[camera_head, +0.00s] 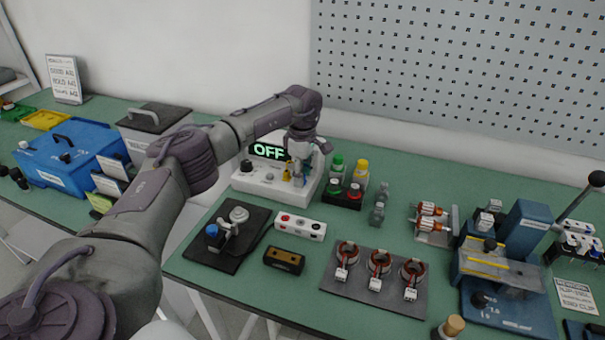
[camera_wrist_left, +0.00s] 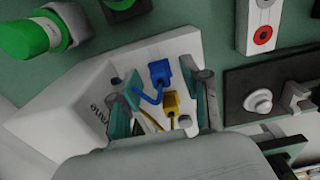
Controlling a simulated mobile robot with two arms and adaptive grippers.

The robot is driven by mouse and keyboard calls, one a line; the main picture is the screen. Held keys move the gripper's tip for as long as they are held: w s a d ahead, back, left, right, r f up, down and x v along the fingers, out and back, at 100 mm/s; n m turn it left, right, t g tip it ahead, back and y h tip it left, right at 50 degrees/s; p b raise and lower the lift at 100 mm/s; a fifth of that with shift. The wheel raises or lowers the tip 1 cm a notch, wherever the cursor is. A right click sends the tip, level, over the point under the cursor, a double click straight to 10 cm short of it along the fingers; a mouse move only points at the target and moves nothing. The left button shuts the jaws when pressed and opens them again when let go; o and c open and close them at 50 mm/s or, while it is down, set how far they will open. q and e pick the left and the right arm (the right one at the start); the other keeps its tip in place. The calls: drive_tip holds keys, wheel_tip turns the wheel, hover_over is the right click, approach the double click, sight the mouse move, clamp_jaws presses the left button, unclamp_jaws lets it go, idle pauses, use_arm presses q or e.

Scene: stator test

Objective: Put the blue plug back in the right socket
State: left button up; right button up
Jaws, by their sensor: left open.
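The blue plug (camera_wrist_left: 158,72) and the yellow plug (camera_wrist_left: 170,103) stand side by side on the white tester (camera_wrist_left: 97,92), each with a cable. My left gripper (camera_wrist_left: 168,84) is open, with one finger on each side of the two plugs. I cannot tell whether a finger touches a plug. In the head view the left gripper (camera_head: 297,168) hangs over the tester (camera_head: 262,187), in front of its display, which reads OFF. The plugs are partly hidden there, and so are the sockets. The right gripper is not in view.
In front lie a white socket strip (camera_head: 300,226), a black fixture (camera_head: 225,238) and a mat (camera_head: 345,283) with several stators. A blue box (camera_head: 70,155) stands left.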

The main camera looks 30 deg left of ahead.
use_arm(q)
wheel_tip(320, 180, up, 12)
idle(0.5)
idle(0.7)
